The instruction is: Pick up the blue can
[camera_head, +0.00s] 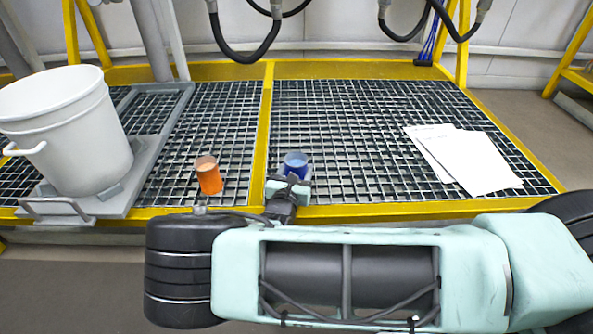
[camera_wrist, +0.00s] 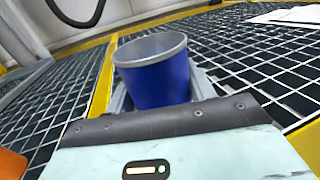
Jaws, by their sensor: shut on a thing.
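The blue can (camera_head: 296,163) is upright with a pale rim, just behind the yellow front edge of the grated platform. In the wrist view the blue can (camera_wrist: 158,78) fills the middle, between the finger pads. My gripper (camera_head: 290,184) reaches over the platform's front edge and is shut on the can. The wrist body hides the can's lower part, so I cannot tell whether it touches the grating.
An orange can (camera_head: 209,176) stands to the left on the grating. A white bucket (camera_head: 68,135) sits on a grey scale (camera_head: 150,185) at the far left. White papers (camera_head: 465,160) lie at right. A yellow bar (camera_head: 264,130) divides the platform.

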